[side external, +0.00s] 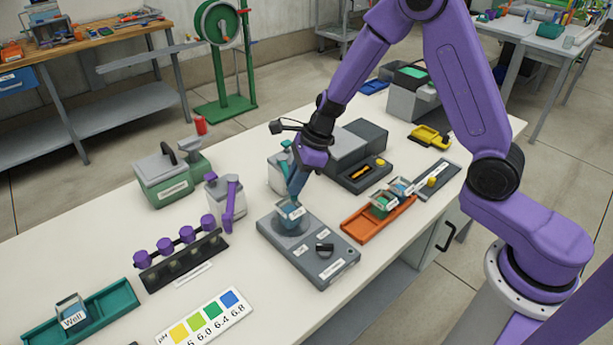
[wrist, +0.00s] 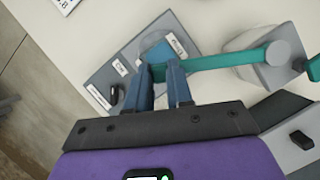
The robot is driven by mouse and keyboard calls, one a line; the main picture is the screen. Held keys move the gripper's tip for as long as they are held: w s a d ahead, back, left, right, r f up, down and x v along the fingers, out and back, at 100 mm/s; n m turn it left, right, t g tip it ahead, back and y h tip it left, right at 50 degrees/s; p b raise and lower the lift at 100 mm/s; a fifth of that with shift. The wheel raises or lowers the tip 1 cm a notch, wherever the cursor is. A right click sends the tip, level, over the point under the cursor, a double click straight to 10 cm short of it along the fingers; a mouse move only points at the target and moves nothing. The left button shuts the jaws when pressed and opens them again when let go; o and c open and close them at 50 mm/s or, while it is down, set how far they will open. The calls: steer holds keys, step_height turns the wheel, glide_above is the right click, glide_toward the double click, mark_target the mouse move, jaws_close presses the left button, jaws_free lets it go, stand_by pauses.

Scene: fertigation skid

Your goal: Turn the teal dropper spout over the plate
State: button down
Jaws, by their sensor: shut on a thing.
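The teal dropper spout (wrist: 225,60) is a long bar reaching from the white dropper bottle (wrist: 255,45) toward the left in the wrist view. In the side view the bottle (side external: 277,172) stands behind my gripper (side external: 294,192), which hides most of the spout. My gripper (wrist: 160,78) is shut on the spout near its outer end; a small teal tip shows beyond the left finger. A small cup with blue contents (side external: 290,210) stands on the round plate (side external: 287,228) of the grey device, just below my fingers. The cup (wrist: 158,50) shows partly behind the spout.
The grey device (side external: 332,262) has a black knob. An orange tray (side external: 372,222) with small cups lies to its right. A dark grey box unit (side external: 352,150) stands behind.

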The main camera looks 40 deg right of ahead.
steer(key=shift+w+a+m+t, duration=0.35)
steer(key=shift+a+m, duration=0.15)
steer(key=shift+a, duration=0.1)
steer(key=c, duration=1)
jaws_free()
steer(key=shift+r, duration=0.1)
steer(key=v, duration=1.7)
steer(key=shift+r, duration=0.2)
steer(key=shift+w, duration=0.1)
